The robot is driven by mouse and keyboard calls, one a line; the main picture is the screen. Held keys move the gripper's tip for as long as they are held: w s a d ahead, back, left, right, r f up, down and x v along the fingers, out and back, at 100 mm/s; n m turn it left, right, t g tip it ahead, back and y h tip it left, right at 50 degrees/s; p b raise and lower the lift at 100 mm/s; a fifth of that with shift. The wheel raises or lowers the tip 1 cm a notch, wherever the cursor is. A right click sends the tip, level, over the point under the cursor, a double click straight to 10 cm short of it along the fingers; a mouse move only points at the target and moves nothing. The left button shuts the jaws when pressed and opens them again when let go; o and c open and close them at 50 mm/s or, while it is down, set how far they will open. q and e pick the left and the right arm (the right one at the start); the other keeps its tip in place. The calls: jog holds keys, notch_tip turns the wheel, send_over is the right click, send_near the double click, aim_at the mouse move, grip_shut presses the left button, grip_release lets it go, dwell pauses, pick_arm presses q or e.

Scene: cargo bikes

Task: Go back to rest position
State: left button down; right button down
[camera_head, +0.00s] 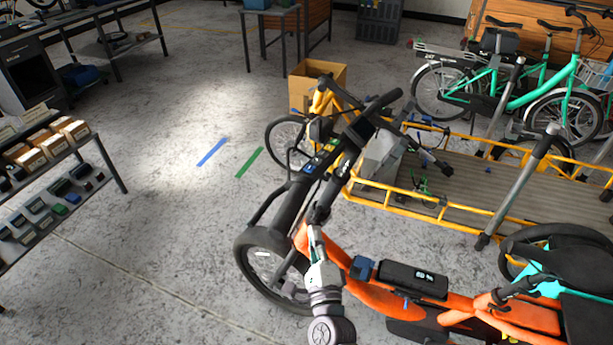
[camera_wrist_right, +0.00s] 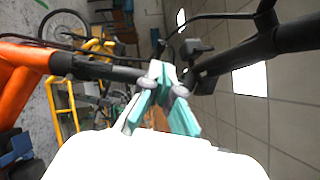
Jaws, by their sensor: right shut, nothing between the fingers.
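My right gripper (camera_head: 317,225) reaches up from the bottom centre of the head view, over the front part of the orange cargo bike (camera_head: 378,298). It is close to that bike's stem and handlebar (camera_head: 345,150). In the right wrist view my right gripper (camera_wrist_right: 167,85) has its teal-padded fingers together and empty. The dark handlebar (camera_wrist_right: 245,45) lies just beyond the fingertips there; whether they touch it I cannot tell. The orange frame (camera_wrist_right: 18,80) shows at the left. My left gripper is not in view.
A yellow cargo bike (camera_head: 437,212) with a flat bed stands behind the orange one. Teal bikes (camera_head: 510,90) stand at the back right. A cardboard box (camera_head: 318,75) sits behind. A shelf with small boxes (camera_head: 50,190) is at the left.

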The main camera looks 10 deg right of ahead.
jog(key=s+f+n+g+y, duration=0.1)
jog(key=s+f+n+g, duration=0.25)
jog(key=f, duration=0.65)
jog(key=s+f+n+g+y, duration=0.15)
jog(key=s+f+n, duration=0.35)
jog(key=f, duration=0.5)
jog(key=s+f+n+g, duration=0.4)
jog(key=f+n, duration=0.1)
jog(key=f, duration=0.5)
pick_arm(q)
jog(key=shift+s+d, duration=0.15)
pick_arm(e)
jog(key=s+d+f+n+g, duration=0.3)
jog(key=s+f, duration=0.3)
jog(key=s, duration=0.4)
jog(key=s+d+f+n+g+h, duration=0.1)
jog(key=s+d+f+n+g, duration=0.2)
jog(key=s+d+f, duration=0.3)
jog(key=s+d+f+n+g+h, duration=0.1)
jog(key=s+d+f+n+g, duration=0.3)
jog(key=s, duration=1.2)
notch_tip(320, 180, down, 3)
jog(key=shift+d+r+n, duration=0.2)
jog(key=shift+d+n, duration=0.35)
